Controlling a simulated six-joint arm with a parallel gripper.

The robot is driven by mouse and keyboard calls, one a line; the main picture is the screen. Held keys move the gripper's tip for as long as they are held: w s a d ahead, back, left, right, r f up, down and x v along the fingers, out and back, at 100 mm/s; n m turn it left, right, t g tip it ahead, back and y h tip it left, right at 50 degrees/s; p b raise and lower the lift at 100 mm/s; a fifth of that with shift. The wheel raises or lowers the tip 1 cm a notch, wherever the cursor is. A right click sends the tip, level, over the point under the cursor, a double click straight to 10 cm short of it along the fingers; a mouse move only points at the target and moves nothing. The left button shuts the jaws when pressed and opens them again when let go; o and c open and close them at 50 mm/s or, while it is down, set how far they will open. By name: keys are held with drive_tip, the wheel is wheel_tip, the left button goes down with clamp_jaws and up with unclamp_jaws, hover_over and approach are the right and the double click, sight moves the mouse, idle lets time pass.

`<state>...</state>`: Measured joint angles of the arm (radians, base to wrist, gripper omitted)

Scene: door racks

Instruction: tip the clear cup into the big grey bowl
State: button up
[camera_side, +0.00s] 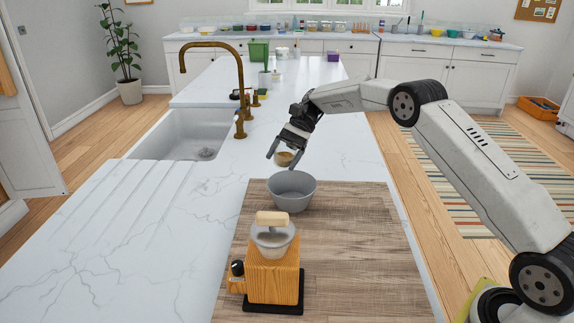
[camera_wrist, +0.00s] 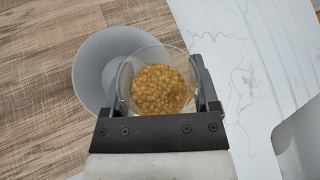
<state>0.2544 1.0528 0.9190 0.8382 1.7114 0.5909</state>
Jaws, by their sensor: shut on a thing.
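The clear cup (camera_wrist: 158,62) holds a heap of brown-yellow grains (camera_wrist: 160,90). My gripper (camera_side: 285,158) is shut on the cup, one finger on each side of it in the wrist view (camera_wrist: 161,88). In the side view the cup (camera_side: 285,158) is held in the air behind and above the bowl. The big grey bowl (camera_side: 291,190) stands upright at the far end of the wooden board. In the wrist view the bowl (camera_wrist: 92,70) is partly hidden behind the cup. I see no grains in the visible part of the bowl.
A wooden grinder (camera_side: 273,275) with a grey hopper stands on the wooden board (camera_side: 355,240), nearer the camera than the bowl. A sink (camera_side: 180,140) with a brass tap (camera_side: 240,90) lies to the left. The board right of the bowl is clear.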

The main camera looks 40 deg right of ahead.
drive_tip(key=shift+w+r+n+t+h, duration=0.1)
drive_tip(key=shift+r+n+t+h, duration=0.1)
drive_tip(key=shift+n+t+h, duration=0.3)
drive_tip(key=n+t, duration=0.2)
drive_tip(key=t, duration=0.1)
drive_tip(key=shift+f+t+h, duration=0.1)
drive_tip(key=shift+t+h, duration=0.3)
drive_tip(key=shift+s+f+n+t+h, duration=0.1)
drive_tip(key=shift+f+n+t+h, duration=0.1)
drive_tip(key=shift+n+t, duration=0.4)
drive_tip(key=shift+s+f+n+t+h, duration=0.15)
drive_tip(key=shift+n+t, duration=0.1)
drive_tip(key=shift+t, duration=0.6)
drive_tip(key=shift+s+f+n+t+h, duration=0.1)
drive_tip(key=shift+f+n+t, duration=0.1)
drive_tip(key=shift+n+t, duration=0.4)
drive_tip(key=shift+s+a+r+n+t, duration=0.1)
drive_tip(key=shift+s+n+t, duration=0.3)
drive_tip(key=shift+t, duration=0.6)
drive_tip(key=shift+s+a+n+t, duration=0.1)
drive_tip(key=shift+n+t, duration=0.45)
drive_tip(key=shift+t, duration=0.4)
drive_tip(key=shift+s+a+r+n+t+y, duration=0.15)
drive_tip(key=shift+s+n+t, duration=0.1)
drive_tip(key=shift+n+t, duration=0.5)
drive_tip(key=shift+s+n+t+y, duration=0.1)
drive_tip(key=shift+s+n+t, duration=0.15)
drive_tip(key=shift+n+t, duration=0.5)
drive_tip(key=shift+r, duration=0.1)
drive_tip(key=shift+r, duration=1.95)
